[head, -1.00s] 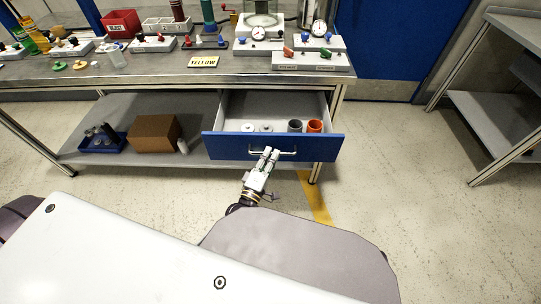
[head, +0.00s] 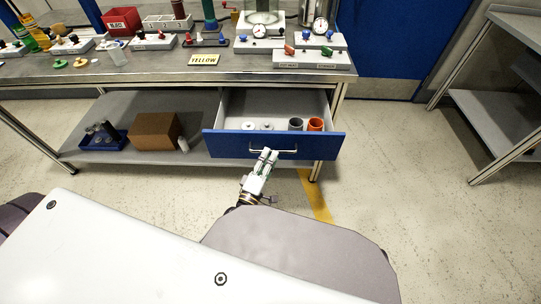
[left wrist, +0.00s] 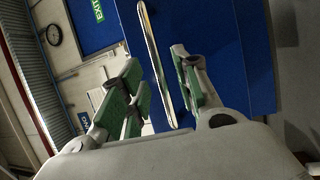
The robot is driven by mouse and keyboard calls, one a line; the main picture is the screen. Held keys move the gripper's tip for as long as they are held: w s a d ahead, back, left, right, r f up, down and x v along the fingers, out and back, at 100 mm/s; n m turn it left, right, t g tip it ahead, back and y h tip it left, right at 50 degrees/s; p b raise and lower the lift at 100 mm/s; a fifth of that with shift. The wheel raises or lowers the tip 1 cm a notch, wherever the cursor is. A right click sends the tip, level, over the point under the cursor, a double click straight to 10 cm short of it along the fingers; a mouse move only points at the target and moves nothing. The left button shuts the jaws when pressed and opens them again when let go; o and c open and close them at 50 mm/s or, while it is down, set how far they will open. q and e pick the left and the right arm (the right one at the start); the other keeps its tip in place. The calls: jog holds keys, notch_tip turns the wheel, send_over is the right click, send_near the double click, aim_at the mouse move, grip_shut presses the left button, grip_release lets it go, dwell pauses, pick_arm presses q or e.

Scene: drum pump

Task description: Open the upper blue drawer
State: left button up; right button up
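The upper blue drawer (head: 232,146) under the workbench is pulled out, and its inside shows. Its metal bar handle (head: 286,152) is on the front panel. My left gripper (head: 267,156) is just in front of the handle, near its left part. In the left wrist view the two green-padded fingers (left wrist: 160,90) are apart. The handle bar (left wrist: 156,60) shows in the gap between them, with the blue drawer front (left wrist: 228,50) beyond. The fingers do not look closed on the bar. My right gripper is not in view.
The lower shelf (head: 190,158) carries a cardboard box (head: 156,131) and a blue tray (head: 92,145). Floor right of the drawer is clear up to another bench (head: 500,120).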

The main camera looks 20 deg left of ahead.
pick_arm(q)
jog(key=v, duration=0.6)
jog(key=shift+s+d+f, duration=0.2)
dwell(0.4)
jog(key=shift+w, duration=0.15)
jog(key=x, duration=0.7)
jog(key=shift+a+r, duration=0.2)
dwell(0.8)
